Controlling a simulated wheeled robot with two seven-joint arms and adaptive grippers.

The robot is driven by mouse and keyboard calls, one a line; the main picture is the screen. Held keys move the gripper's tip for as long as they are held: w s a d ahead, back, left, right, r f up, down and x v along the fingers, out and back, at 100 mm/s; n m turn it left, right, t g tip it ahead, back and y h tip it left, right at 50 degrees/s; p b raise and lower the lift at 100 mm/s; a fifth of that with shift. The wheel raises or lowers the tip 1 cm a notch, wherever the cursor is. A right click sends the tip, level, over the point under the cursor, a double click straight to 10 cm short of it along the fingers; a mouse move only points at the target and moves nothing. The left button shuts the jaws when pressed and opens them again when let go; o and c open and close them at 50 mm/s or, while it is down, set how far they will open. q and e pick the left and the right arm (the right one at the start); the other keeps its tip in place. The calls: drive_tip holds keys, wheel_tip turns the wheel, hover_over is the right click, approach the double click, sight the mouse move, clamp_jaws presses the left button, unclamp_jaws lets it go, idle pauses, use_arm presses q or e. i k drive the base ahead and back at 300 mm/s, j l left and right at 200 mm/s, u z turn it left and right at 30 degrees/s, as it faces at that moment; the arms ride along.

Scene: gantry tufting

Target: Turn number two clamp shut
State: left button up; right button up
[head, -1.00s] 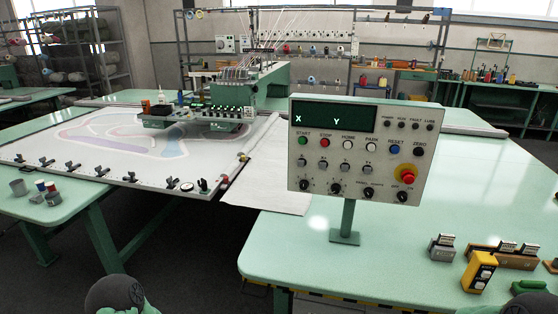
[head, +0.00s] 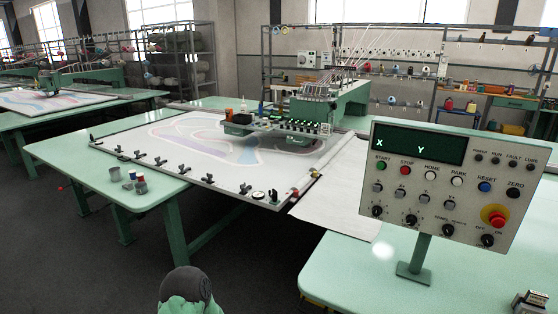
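Several small black clamps sit in a row along the near edge of the white tufting frame (head: 140,160), among them a clamp near the middle (head: 181,168) and a clamp toward the right (head: 244,188). Their number labels and lever positions are too small to read, so I cannot tell which is number two or whether it is shut. The frame lies on a pale green table, with patterned cloth stretched in it. Only a rounded green and black part of my arm shows at the bottom. Neither gripper is in view.
A control panel (head: 440,185) with a red stop button stands on a green table at right. A tufting head (head: 280,124) spans the frame's far side. Small cups (head: 130,180) stand on the table's near left. Dark floor is open at lower left.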

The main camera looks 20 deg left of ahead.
sight(210, 176)
drive_tip(key=i+j, duration=0.2)
drive_tip(key=j, duration=0.2)
drive_tip(key=i+j, duration=0.45)
drive_tip(key=j, duration=0.3)
drive_tip(key=i+j, duration=0.2)
drive_tip(key=j, duration=0.15)
drive_tip(key=u, duration=0.05)
